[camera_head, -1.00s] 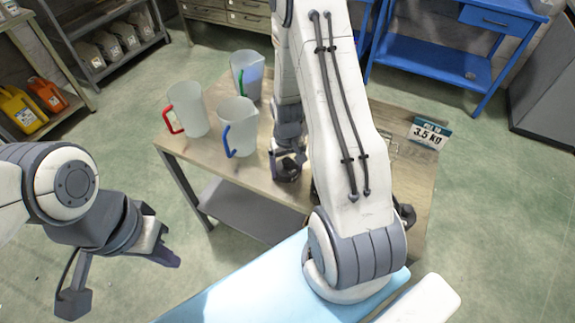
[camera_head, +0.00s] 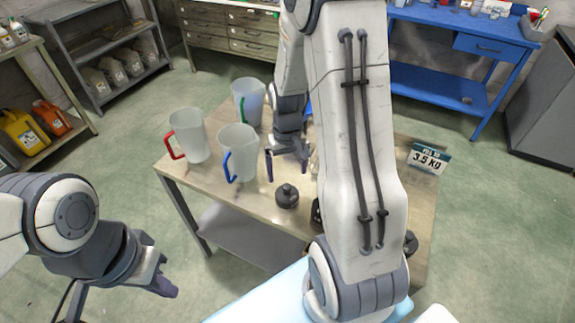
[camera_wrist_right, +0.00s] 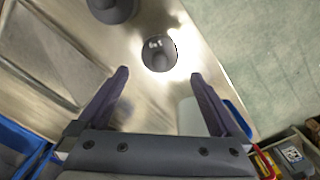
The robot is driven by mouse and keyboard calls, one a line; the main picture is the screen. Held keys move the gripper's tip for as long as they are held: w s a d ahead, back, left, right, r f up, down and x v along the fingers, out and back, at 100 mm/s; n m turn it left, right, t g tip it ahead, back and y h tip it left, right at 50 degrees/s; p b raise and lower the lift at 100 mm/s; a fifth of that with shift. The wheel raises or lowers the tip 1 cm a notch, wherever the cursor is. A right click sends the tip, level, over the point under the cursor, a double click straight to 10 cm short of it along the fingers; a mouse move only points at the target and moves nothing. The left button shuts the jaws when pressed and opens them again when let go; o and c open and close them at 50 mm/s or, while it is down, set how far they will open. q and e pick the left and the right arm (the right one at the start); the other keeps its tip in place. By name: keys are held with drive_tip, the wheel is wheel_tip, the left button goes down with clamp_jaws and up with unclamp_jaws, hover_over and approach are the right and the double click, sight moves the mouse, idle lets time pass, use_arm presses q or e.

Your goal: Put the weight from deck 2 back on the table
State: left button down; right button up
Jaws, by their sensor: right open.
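A small dark weight with a knob (camera_head: 287,196) stands on the wooden table (camera_head: 240,197) near its front edge. It also shows in the right wrist view (camera_wrist_right: 159,54), beyond my fingertips. My right gripper (camera_head: 287,168) is open and empty, just above and behind this weight. A second dark round weight (camera_wrist_right: 110,8) is cut by the top edge of the right wrist view. My left gripper (camera_head: 160,282) hangs left of the table, away from everything; its finger gap is unclear. My right arm hides much of the table, and I cannot make out deck 2.
Three translucent jugs, with red (camera_head: 188,136), blue (camera_head: 238,153) and green (camera_head: 248,102) handles, stand on the table's left part. A 3.5 KG sign (camera_head: 428,158) is at the right. A dark round object (camera_head: 411,243) shows beside my right arm.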

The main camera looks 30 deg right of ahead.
drive_tip(key=shift+r, duration=0.8)
drive_tip(key=shift+a+r, duration=0.15)
drive_tip(key=shift+a, duration=0.2)
drive_tip(key=s+a+r+n, duration=0.3)
drive_tip(key=a, duration=0.5)
drive_tip(key=s+a+r+n, duration=0.2)
drive_tip(key=a+r, duration=0.2)
drive_tip(key=a, duration=0.4)
drive_tip(key=s+a+r+n, duration=0.2)
drive_tip(key=s+a, duration=0.1)
drive_tip(key=s, duration=0.3)
drive_tip(key=s+a+r+n+y, duration=0.1)
drive_tip(key=s+a+n, duration=0.2)
drive_tip(key=s, duration=0.4)
drive_tip(key=shift+s+a+r, duration=0.2)
drive_tip(key=shift+a+r, duration=0.15)
drive_tip(key=shift+a, duration=0.45)
